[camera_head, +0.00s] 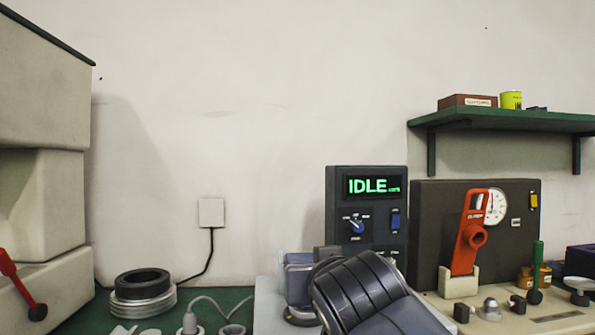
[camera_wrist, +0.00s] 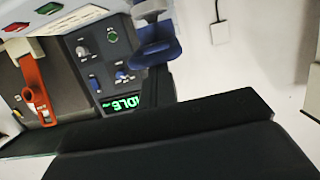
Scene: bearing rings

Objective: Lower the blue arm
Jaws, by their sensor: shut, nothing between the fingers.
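A blue part (camera_wrist: 156,48) with a grey round piece shows at the top of the wrist view, in front of the control panel; I take it for the blue arm. In the head view a blue-grey block (camera_head: 299,272) stands left of the panel, partly hidden by my grey arm link, and I cannot tell its full shape or angle. My gripper (camera_wrist: 185,122) shows as a dark shape across the bottom of the wrist view, shut and empty. It appears apart from the blue part. I cannot make out its fingertips in the head view.
The control panel (camera_head: 366,215) reads IDLE. A red lever (camera_head: 471,232) stands upright right of it, before a dark gauge box (camera_head: 427,220). A green-handled lever (camera_head: 537,265) is at the right. Stacked rings (camera_head: 143,291) lie left on the green bench. A shelf (camera_head: 500,119) hangs above.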

